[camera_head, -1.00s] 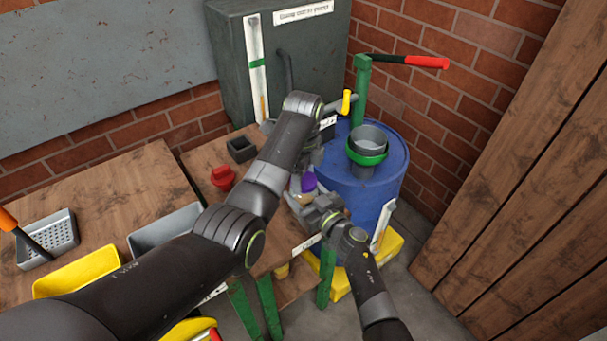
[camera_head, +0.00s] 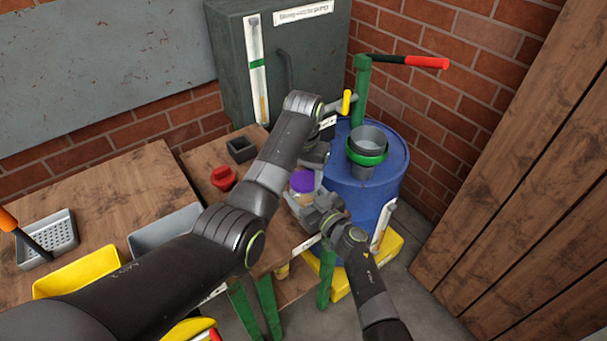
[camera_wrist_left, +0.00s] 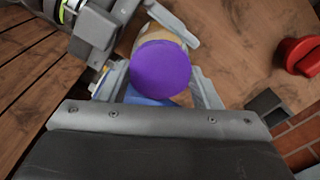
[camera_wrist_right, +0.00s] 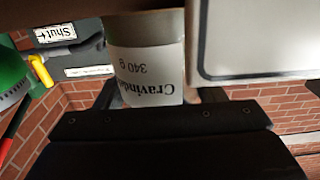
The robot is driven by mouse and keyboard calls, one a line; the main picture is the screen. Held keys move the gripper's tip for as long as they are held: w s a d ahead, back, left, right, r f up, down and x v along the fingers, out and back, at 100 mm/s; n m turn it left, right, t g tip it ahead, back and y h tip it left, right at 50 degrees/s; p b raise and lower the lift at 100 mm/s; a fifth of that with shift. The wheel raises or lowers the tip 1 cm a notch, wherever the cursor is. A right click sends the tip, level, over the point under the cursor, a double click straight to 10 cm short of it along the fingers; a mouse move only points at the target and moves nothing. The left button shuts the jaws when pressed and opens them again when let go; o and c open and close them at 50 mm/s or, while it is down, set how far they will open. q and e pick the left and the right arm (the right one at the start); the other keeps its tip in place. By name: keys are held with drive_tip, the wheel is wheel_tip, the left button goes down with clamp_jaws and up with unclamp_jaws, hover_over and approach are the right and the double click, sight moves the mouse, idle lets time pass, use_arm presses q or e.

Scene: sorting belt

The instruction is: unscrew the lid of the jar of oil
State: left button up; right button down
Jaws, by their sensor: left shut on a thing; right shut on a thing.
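The jar has a round purple lid (camera_head: 302,182) and a pale tan body, and it also shows in the left wrist view (camera_wrist_left: 160,68). My left gripper (camera_head: 316,172) has a finger on each side of the lid and is shut on it. My right gripper (camera_head: 320,205) is shut on the jar's body below the lid. In the right wrist view the white label (camera_wrist_right: 145,75) stands upside down between the fingers, reading "Cravind…" and "340 g". The rest of the label and the jar's base are hidden.
A blue drum (camera_head: 362,195) with a green-banded funnel (camera_head: 367,150) stands close right of the grippers. A red object (camera_head: 222,178) and a dark open box (camera_head: 240,150) sit on the wooden table. A grey cabinet (camera_head: 235,60) is behind.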

use_arm(q)
drive_tip(key=n, duration=1.9)
drive_tip(key=shift+r, duration=0.25)
drive_tip(key=shift+r, duration=0.9)
drive_tip(key=shift+r, duration=0.15)
